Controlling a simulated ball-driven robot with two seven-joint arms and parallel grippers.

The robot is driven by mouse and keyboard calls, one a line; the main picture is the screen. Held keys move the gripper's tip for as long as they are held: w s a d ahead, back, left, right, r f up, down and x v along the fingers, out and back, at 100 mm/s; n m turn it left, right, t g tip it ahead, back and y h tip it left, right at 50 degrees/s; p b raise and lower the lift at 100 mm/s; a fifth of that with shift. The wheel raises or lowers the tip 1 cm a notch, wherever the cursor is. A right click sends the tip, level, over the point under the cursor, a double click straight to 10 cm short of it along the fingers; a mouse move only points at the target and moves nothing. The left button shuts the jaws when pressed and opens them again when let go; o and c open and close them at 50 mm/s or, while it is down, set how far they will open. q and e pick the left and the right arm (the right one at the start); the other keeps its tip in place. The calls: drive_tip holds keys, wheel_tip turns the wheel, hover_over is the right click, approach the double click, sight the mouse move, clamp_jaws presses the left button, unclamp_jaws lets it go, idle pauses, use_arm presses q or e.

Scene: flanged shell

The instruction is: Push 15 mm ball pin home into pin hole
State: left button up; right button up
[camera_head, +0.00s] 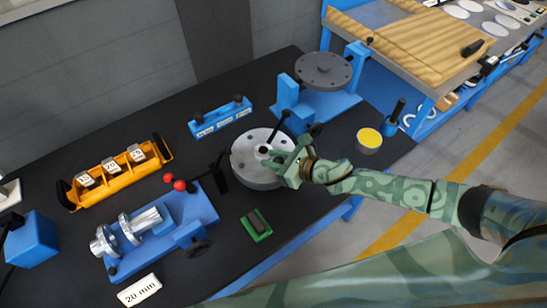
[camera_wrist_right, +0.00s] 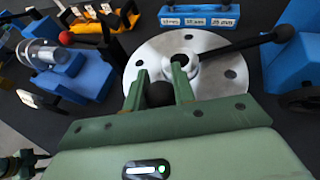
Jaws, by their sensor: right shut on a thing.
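A round grey flanged disc (camera_head: 244,171) lies on the dark bench, left of my right gripper (camera_head: 286,157). In the right wrist view the disc (camera_wrist_right: 146,66) shows several dark holes around a raised centre hub (camera_wrist_right: 184,65). My right gripper (camera_wrist_right: 159,90) is shut on a black ball, which I take as the head of the ball pin (camera_wrist_right: 159,94); it sits between the two green fingers at the disc's near edge. The pin's shank and the hole under it are hidden, so I cannot tell how deep it sits.
A black handle (camera_wrist_right: 235,48) sticks out from the hub. A blue labelled rack (camera_head: 220,117), an orange labelled tray (camera_head: 115,174), a blue fixture (camera_head: 165,235) with red knobs, a green block (camera_head: 256,225), a yellow-topped tin (camera_head: 369,140) and a blue stand (camera_head: 322,100) surround the disc.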

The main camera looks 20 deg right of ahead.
drive_tip(key=shift+f+b, duration=1.1)
drive_tip(key=shift+f, duration=0.2)
drive_tip(key=o, duration=1.1)
drive_tip(key=shift+v, duration=8.15)
